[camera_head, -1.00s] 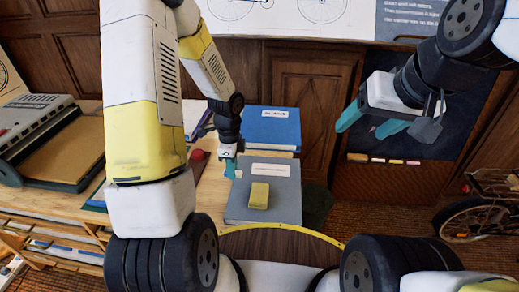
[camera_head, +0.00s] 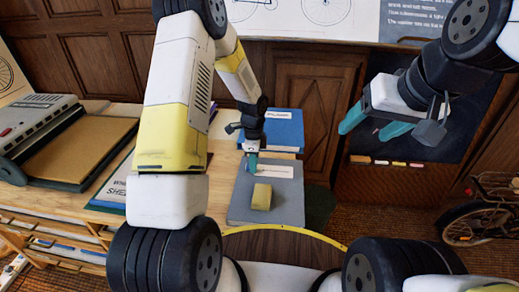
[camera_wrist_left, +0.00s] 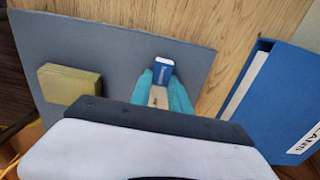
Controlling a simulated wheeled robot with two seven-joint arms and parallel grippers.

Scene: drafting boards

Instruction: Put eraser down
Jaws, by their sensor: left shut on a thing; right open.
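The eraser (camera_wrist_left: 162,73), a small block with a blue sleeve and a white end, is between the teal fingertips of my left gripper (camera_wrist_left: 165,85) in the left wrist view. My left gripper (camera_head: 252,161) is shut on it, over the far part of the grey binder (camera_head: 238,207). The binder also shows in the left wrist view (camera_wrist_left: 110,45). I cannot tell whether the eraser touches the binder; the eraser is hardly visible in the head view. My right gripper (camera_head: 372,128) is open and empty, raised at the right, away from the table.
A yellow block (camera_head: 261,197) lies on the grey binder, also seen in the left wrist view (camera_wrist_left: 68,83). A blue binder (camera_head: 284,131) lies behind. A grey machine (camera_head: 45,115) and a brown-topped board (camera_head: 75,150) are at the left. Bare wood (camera_wrist_left: 225,30) shows between the binders.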

